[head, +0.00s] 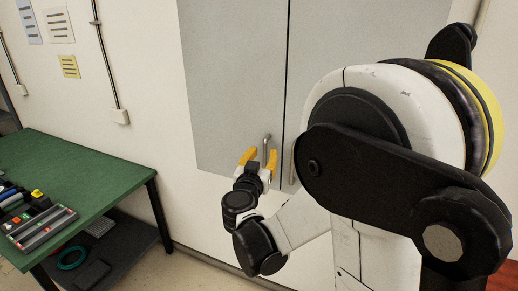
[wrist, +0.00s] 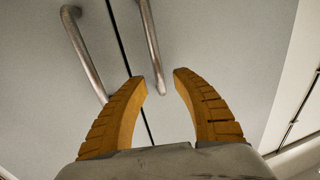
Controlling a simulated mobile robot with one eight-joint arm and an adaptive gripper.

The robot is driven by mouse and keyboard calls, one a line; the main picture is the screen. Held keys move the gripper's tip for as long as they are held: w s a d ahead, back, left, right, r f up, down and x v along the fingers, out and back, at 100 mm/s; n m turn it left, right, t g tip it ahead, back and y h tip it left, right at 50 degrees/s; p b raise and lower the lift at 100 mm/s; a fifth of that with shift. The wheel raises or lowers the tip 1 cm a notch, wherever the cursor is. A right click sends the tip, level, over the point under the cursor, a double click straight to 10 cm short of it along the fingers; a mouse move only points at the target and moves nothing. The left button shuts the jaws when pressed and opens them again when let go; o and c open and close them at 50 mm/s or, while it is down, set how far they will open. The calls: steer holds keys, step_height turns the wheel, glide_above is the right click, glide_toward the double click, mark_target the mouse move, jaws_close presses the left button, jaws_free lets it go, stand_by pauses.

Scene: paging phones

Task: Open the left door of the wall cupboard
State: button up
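The left door (head: 230,80) of the grey wall cupboard is shut, flush with the right door (head: 320,40). Its metal bar handle (head: 266,142) stands near the seam, low on the door. My gripper (head: 260,157) is at this handle with its yellow fingers spread. In the wrist view, which shows the doors turned round, the open gripper (wrist: 160,77) has the left door's handle (wrist: 151,45) between its fingertips, with a gap on each side. The right door's handle (wrist: 82,52) lies outside the fingers, to the left. I cannot tell how deep the handle sits between the fingers.
A green-topped table (head: 85,165) with trays and small parts stands at the left, with a dark lower shelf (head: 110,258). A conduit with a wall box (head: 120,116) and paper notices (head: 69,66) are on the wall left of the cupboard. Floor shows between table and wall.

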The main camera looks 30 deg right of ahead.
mark_target(264, 150)
steer(key=shift+x, duration=1.5)
jaws_close()
